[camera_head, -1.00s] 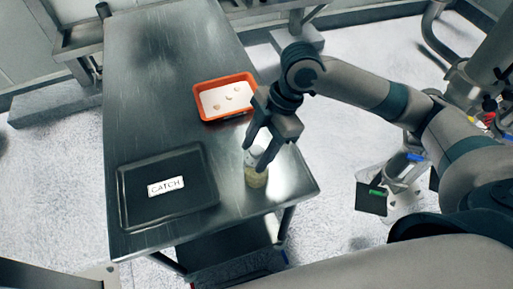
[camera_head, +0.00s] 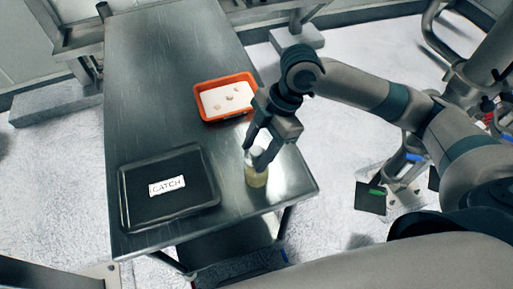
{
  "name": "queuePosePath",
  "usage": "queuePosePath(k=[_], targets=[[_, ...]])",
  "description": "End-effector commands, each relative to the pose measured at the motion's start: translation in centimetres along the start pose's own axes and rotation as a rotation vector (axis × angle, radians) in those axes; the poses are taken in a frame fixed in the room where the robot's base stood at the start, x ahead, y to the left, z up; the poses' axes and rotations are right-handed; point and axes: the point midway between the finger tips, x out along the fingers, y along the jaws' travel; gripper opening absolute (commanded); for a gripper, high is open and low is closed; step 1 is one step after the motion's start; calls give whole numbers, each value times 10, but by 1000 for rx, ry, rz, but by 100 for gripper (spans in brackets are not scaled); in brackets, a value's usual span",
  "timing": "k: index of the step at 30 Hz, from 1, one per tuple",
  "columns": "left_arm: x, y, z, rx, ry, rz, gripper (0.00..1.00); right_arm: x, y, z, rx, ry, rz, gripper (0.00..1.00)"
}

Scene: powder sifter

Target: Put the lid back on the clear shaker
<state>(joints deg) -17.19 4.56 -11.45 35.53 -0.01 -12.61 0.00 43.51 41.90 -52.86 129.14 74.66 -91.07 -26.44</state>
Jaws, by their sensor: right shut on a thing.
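The clear shaker (camera_head: 256,178) stands upright on the steel table near its right front corner, with pale yellowish contents. A whitish lid (camera_head: 257,154) shows at its top, between the fingers of my right gripper (camera_head: 258,160). My right gripper reaches down from above and is shut on the lid. The fingers hide part of the lid and the shaker's rim, so I cannot tell whether the lid is seated. My left gripper is not in view.
A black tray (camera_head: 198,205) labelled CATCH lies left of the shaker. An orange-rimmed tray (camera_head: 202,112) with a white inside and several small pieces sits behind the shaker. The steel table (camera_head: 160,75) is bare at the back. The table's right edge runs close by the shaker.

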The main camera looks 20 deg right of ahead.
Motion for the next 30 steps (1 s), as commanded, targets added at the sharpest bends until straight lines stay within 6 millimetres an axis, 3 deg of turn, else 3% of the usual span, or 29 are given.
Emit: queuePosePath(k=[10, 11, 13, 19, 22, 30], targets=[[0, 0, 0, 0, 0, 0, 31, 0, 0, 0, 0, 0, 0, 27], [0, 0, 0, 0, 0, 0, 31, 0, 0, 0, 0, 0, 0, 55], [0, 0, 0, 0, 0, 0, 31, 0, 0, 0, 0, 0, 0, 70], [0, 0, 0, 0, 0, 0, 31, 0, 0, 0, 0, 0, 0, 70], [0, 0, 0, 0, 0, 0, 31, 0, 0, 0, 0, 0, 0, 88], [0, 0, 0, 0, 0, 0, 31, 0, 0, 0, 0, 0, 0, 88]])
